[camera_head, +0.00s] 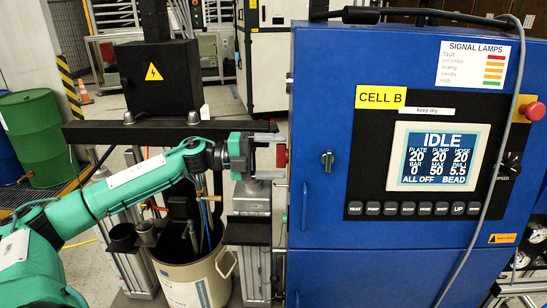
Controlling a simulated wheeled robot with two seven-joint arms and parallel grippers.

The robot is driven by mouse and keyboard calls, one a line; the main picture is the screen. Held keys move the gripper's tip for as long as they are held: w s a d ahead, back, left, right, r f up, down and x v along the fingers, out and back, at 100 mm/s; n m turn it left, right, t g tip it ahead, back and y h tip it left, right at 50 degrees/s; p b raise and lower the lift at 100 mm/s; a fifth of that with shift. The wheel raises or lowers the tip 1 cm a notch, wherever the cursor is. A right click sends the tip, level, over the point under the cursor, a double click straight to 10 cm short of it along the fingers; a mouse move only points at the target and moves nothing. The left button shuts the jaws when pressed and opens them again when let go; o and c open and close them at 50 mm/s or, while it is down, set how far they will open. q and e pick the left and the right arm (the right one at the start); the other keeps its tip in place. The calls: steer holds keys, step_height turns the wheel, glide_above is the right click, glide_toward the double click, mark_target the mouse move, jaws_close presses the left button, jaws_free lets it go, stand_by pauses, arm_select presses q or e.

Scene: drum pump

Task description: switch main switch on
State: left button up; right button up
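A blue control cabinet (360,260) stands on the right. A small red part (282,156) sticks out from its left side and looks like the main switch; its setting cannot be read from here. My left gripper (272,155) comes in from the left at the height of this red part. Its two fingers are apart, one above and one below, with the red part at the gap near their tips. I cannot tell whether they touch it. The screen (442,157) reads IDLE and ALL OFF. My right gripper is not in view.
A red mushroom button (533,111) and a row of black buttons (408,208) are on the cabinet. A grey cable (481,215) hangs across its front. A beige drum (195,275) stands below my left arm. A green barrel (35,140) is far left.

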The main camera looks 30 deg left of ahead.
arm_select(q)
steer(key=b+v, duration=0.4)
steer(key=v, duration=0.9)
steer(key=shift+a, duration=0.4)
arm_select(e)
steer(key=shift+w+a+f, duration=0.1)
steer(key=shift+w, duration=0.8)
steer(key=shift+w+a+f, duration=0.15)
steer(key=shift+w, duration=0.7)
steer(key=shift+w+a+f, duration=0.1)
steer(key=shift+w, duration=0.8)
arm_select(q)
steer(key=shift+s, duration=0.15)
